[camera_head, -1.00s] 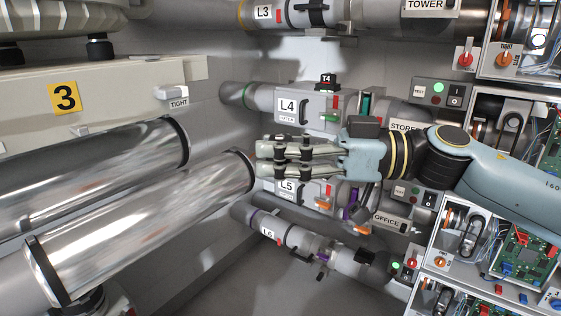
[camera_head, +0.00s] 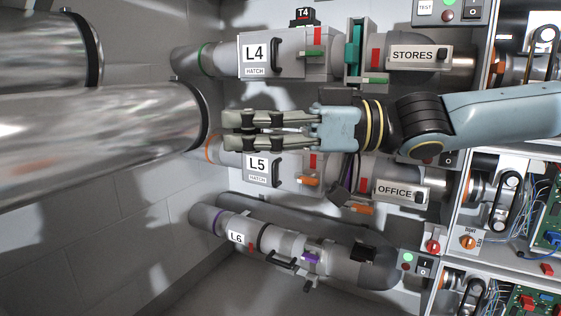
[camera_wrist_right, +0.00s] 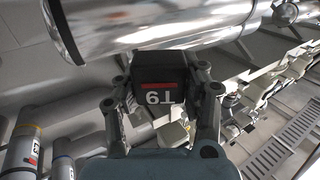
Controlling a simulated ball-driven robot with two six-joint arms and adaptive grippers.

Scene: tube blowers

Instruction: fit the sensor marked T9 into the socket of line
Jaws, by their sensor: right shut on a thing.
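My right gripper (camera_head: 232,130) is shut on the black sensor marked T9, which has a red stripe. The sensor (camera_wrist_right: 160,75) shows upside down between the fingers in the right wrist view (camera_wrist_right: 162,92); I cannot make it out in the head view. The gripper is in front of the line L5 (camera_head: 262,178), over its upper edge and below L4. Any socket on top of L5 is hidden by the gripper. Line L4 (camera_head: 285,55) carries a black T4 sensor (camera_head: 304,17) on top. Line L6 (camera_head: 240,237) lies lower. My left gripper is not in view.
Large shiny tubes (camera_head: 110,125) stand at the left, close to my right fingertips in the head view. A tube (camera_wrist_right: 150,25) also runs just beyond the sensor in the wrist view. Open electronics boxes (camera_head: 525,215) line the right side. Bare grey wall (camera_head: 120,220) shows lower left.

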